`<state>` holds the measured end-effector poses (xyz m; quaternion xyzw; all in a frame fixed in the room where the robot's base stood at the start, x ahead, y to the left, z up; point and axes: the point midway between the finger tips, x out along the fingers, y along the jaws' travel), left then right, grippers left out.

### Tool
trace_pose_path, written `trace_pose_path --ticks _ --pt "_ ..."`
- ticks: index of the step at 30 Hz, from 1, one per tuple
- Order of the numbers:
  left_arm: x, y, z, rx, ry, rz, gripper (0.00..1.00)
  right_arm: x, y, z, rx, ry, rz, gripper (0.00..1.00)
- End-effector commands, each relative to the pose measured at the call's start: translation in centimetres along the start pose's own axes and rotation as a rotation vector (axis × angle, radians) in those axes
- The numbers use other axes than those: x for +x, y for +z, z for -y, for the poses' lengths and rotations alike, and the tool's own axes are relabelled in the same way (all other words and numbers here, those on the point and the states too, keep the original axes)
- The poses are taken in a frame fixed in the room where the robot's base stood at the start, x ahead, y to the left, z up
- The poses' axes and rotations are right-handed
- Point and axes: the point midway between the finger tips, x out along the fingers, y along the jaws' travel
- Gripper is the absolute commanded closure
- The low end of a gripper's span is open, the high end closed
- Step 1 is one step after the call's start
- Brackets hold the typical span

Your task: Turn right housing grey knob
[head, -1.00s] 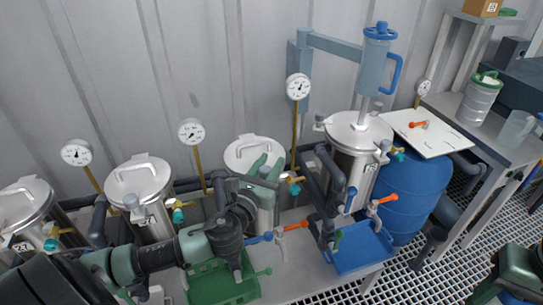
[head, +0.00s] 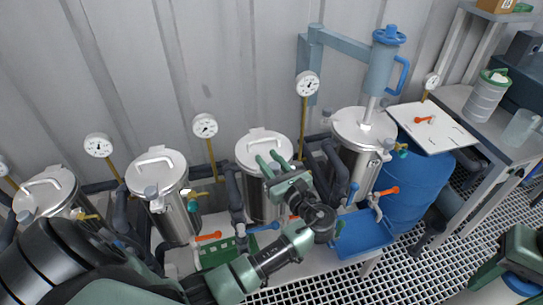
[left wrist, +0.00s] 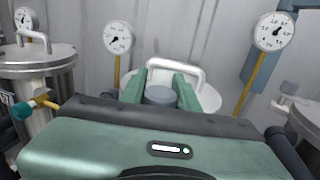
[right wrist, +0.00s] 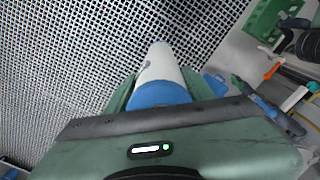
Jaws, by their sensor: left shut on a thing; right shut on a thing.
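A steel housing (head: 262,190) with a white-topped lid (head: 263,148) stands near the middle of the head view. My left gripper (head: 269,161) reaches over its lid from the front. In the left wrist view, the green fingers of my left gripper (left wrist: 160,92) are shut on a round grey knob (left wrist: 160,95), in front of the lid's white handle (left wrist: 176,66). The knob is hidden in the head view. My right gripper (right wrist: 158,92) is shut on a white cylinder with a blue end (right wrist: 156,65), held over the floor grating.
More steel housings stand left (head: 158,180) and right (head: 360,135), the right one beneath a grey-blue column (head: 380,70). Pressure gauges (head: 205,126) rise behind. A green tray (head: 215,255), orange-handled valves (head: 386,191) and a blue tray (head: 360,232) lie in front.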

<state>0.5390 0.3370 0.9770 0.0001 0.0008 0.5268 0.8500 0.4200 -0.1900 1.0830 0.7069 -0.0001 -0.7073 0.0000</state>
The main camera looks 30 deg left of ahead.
Motion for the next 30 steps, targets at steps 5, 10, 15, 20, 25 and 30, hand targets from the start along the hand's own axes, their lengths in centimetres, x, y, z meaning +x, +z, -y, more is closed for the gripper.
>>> trace_pose_path --ticks 5,10,15,20,25,30 --pt "-0.1 0.1 -0.2 -0.002 0.141 -0.001 1.0 -0.3 0.0 0.0 0.0 0.0 -0.001 1.0" --pt "-0.1 0.0 -0.5 -0.001 0.244 -0.001 1.0 -0.2 0.0 0.0 0.0 0.0 -0.001 1.0" --pt "-0.1 0.1 -0.7 -0.002 0.312 0.0 1.0 -0.2 0.0 0.0 0.0 0.0 -0.001 1.0" --pt "-0.1 0.1 -0.8 -0.002 0.346 0.0 1.0 -0.2 0.0 0.0 0.0 0.0 -0.001 1.0" --pt "-0.1 0.1 -0.9 -0.001 0.36 0.001 1.0 -0.2 0.0 0.0 0.0 0.0 -0.001 1.0" --pt "-0.1 0.1 -1.0 -0.002 0.361 0.001 1.0 -0.2 0.0 0.0 0.0 0.0 -0.001 1.0"
